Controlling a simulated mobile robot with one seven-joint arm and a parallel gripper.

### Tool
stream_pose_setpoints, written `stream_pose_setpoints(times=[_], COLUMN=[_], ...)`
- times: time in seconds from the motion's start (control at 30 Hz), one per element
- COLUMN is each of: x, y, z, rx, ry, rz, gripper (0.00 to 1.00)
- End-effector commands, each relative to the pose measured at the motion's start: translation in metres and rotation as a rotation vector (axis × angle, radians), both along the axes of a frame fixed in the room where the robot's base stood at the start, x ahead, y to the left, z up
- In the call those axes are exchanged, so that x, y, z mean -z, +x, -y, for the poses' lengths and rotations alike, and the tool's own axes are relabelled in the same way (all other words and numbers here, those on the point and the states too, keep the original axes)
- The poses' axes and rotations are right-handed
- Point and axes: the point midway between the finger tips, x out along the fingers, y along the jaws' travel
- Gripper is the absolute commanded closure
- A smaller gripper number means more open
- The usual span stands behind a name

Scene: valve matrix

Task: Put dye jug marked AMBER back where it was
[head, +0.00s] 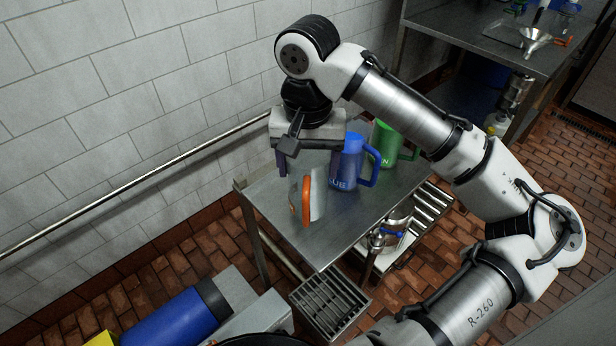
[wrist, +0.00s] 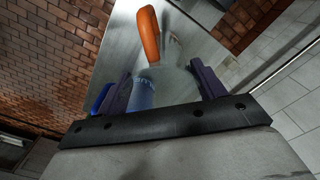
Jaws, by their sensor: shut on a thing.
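My gripper (head: 298,164) is shut on a pale, see-through jug (head: 319,192) with an orange handle (head: 306,203), over the left part of the steel table. In the wrist view the jug's body (wrist: 172,84) sits between the two purple fingers, with the orange handle (wrist: 149,36) pointing away from the palm. Its marking cannot be read; the orange handle fits the amber jug. I cannot tell whether its base touches the table. My gripper hides part of its upper end.
A blue jug (head: 350,163), lettering partly readable, stands just right of the held jug, and a green jug (head: 386,143) stands behind it. The steel table's (head: 330,234) front part is bare. A tiled wall with a rail (head: 130,190) runs along the left.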

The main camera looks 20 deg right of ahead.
Motion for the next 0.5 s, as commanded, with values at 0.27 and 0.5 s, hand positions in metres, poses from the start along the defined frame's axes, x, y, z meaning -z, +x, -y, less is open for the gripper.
stream_pose_setpoints(times=[0.27, 0.5], x=[0.0154, 0.0191], y=[-0.0002, -0.0001], z=[0.0001, -0.0001], rx=[0.000, 0.000], ry=[0.000, 0.001], rz=[0.000, 0.000], gripper=[0.91, 0.91])
